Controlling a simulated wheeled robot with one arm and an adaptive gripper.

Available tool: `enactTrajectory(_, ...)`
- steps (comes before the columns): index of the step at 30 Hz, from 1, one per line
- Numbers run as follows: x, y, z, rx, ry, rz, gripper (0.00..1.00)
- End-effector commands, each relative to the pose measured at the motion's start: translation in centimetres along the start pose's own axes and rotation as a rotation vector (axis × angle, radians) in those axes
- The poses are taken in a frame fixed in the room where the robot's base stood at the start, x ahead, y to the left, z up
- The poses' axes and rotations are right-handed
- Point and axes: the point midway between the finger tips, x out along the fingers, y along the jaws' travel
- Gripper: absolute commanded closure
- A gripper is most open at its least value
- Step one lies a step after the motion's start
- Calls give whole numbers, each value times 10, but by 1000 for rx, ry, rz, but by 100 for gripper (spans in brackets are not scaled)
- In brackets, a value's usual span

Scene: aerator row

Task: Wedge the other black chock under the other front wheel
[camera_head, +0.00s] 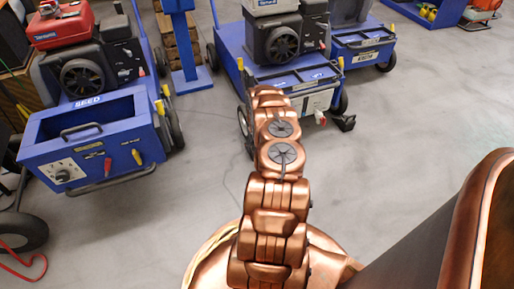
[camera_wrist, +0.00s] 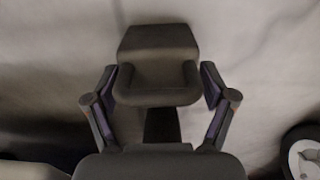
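In the wrist view a black chock (camera_wrist: 157,75) with a curved hollow sits between the two fingers of my gripper (camera_wrist: 158,88). The fingertips lie against its left and right sides, so the gripper looks shut on it. I cannot tell whether the chock touches the floor. In the head view my arm hides the gripper and this chock. The blue aerator (camera_head: 292,75) stands beyond my arm. One black chock (camera_head: 344,123) lies at its right front wheel (camera_head: 341,102). Its left front wheel (camera_head: 243,122) shows beside my arm, partly covered.
A wheel with a pale hub (camera_wrist: 303,157) shows at the wrist view's lower right corner. Another blue machine (camera_head: 95,130) stands at left, and one (camera_head: 364,45) behind at right. A blue post (camera_head: 187,50) stands between. Grey floor is clear at right.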

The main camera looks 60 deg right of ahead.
Motion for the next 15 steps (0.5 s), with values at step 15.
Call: enactTrajectory(15, 0, 0, 2, 0, -5, -1, 0)
